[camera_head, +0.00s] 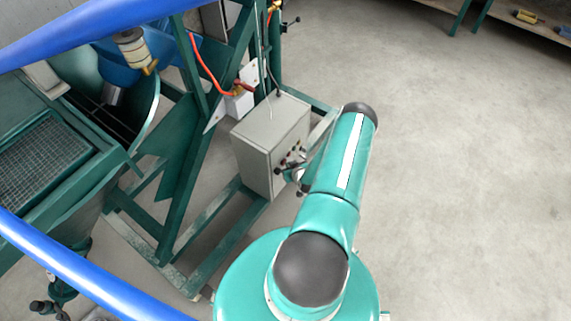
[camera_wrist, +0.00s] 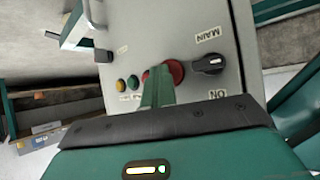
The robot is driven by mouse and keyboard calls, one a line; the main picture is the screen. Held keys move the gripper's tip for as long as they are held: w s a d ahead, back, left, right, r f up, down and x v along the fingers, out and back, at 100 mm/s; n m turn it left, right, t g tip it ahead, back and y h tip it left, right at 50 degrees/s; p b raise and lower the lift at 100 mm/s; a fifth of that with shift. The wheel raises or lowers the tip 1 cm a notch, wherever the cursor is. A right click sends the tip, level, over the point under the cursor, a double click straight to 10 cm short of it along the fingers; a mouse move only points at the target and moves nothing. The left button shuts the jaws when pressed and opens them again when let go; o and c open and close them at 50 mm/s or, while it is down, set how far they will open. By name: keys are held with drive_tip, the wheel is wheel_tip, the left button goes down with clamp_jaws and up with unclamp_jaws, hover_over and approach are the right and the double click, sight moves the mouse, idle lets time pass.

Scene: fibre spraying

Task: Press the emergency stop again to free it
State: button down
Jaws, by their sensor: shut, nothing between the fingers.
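The emergency stop is a red mushroom button (camera_wrist: 174,72) on the front of a grey control box (camera_wrist: 229,20). In the wrist view my gripper (camera_wrist: 158,72) is shut and empty, its teal fingers together just in front of the box. The fingertips overlap the left part of the red button; I cannot tell whether they touch it. Another red spot shows just left of the fingers, mostly hidden. In the head view the control box (camera_head: 262,150) stands on a green frame, and my arm reaches down beside its button side. The fingertips are hard to make out there.
A black rotary switch (camera_wrist: 209,64) marked MAIN and ON sits right of the red button. The green machine frame (camera_head: 185,205) stands left of my arm. The floor (camera_head: 460,190) to the right is clear.

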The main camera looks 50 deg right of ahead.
drive_tip(key=s, duration=0.6)
drive_tip(key=shift+d, duration=0.3)
idle(0.7)
